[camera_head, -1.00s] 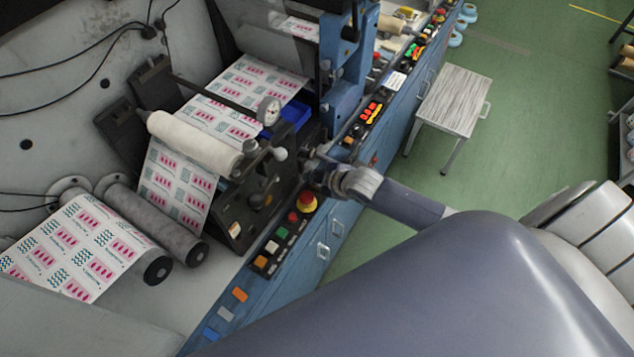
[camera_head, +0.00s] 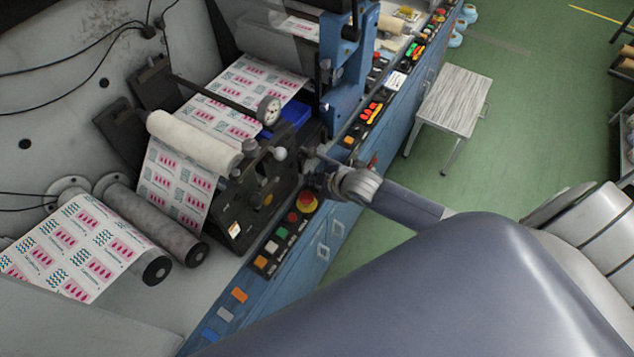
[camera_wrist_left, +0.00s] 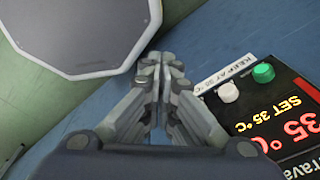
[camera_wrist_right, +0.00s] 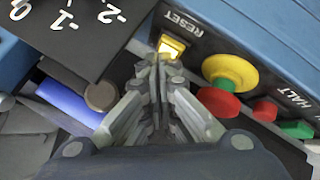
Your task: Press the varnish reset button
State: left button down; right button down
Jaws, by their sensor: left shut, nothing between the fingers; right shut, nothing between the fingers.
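The button labelled RESET (camera_wrist_right: 172,46) is a square amber-yellow button, brightly lit, on the dark panel in the right wrist view. The label does not say varnish. My right gripper (camera_wrist_right: 160,62) is shut and empty, its tips at the near edge of this button and partly covering it. I cannot tell whether they touch it. In the head view the right gripper (camera_head: 312,170) is at the machine's front edge, and the button is hidden there. My left gripper (camera_wrist_left: 162,62) is shut and empty in the left wrist view, beside a temperature panel (camera_wrist_left: 285,125).
A red and yellow mushroom button (camera_wrist_right: 230,72) sits close right of the RESET button, with red and green HALT-side buttons (camera_wrist_right: 265,110) beyond. A dark plate with numbers (camera_wrist_right: 85,30) lies left. A white button (camera_wrist_left: 228,92) is near my left fingers. A stool (camera_head: 452,100) stands on green floor.

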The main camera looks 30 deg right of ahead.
jog(key=shift+f, duration=0.25)
dwell(0.4)
jog(key=shift+r+p, duration=0.95)
jog(key=shift+r+p, duration=0.3)
jog(key=shift+r, duration=2.2)
